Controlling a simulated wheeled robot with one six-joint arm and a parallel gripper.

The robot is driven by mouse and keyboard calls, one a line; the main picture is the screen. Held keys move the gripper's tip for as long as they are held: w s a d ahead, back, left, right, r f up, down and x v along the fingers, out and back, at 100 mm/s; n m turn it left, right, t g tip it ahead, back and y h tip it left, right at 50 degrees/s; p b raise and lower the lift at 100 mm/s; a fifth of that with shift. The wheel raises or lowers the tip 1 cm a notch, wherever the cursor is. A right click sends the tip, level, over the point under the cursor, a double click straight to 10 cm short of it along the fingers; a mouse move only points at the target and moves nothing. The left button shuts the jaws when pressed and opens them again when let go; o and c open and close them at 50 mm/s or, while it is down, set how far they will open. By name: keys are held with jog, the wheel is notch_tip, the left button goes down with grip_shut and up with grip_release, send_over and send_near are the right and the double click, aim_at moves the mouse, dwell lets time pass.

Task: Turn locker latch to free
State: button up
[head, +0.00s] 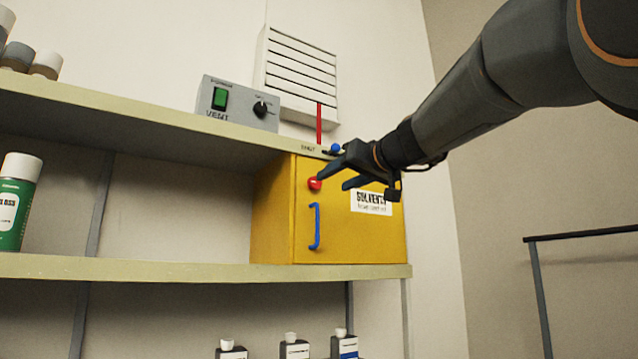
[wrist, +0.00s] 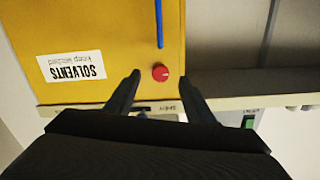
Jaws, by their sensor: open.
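A yellow solvents locker (head: 275,215) stands on the middle shelf, its door closed. Its red round latch knob (head: 314,184) is on the upper left of the door, above a blue vertical handle (head: 315,227). My gripper (head: 331,182) is open in front of the door, close to the knob. In the wrist view the picture is upside down: the red knob (wrist: 160,73) lies just beyond the open fingertips (wrist: 160,77), between them and nearer the right one. A thin light mark shows on the knob. I see no contact between the fingers and the knob.
The upper shelf edge (head: 150,122) runs just above the locker. On it stand a grey VENT box (head: 239,104) with a green switch and black dial, and a louvred vent (head: 298,75) is behind. A spray can (head: 17,200) stands left; bottles (head: 291,347) are below.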

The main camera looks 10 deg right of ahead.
aim_at(317, 183)
jog(key=p+x, duration=0.1)
jog(key=x, duration=0.1)
jog(key=r+p+x, duration=0.1)
jog(key=x, duration=0.2)
jog(key=p+x, duration=0.1)
jog(key=x, duration=0.1)
jog(key=shift+w+a+r+p, duration=0.1)
jog(key=shift+w+r+p, duration=0.1)
jog(key=shift+r+p, duration=0.2)
jog(key=c, duration=1.1)
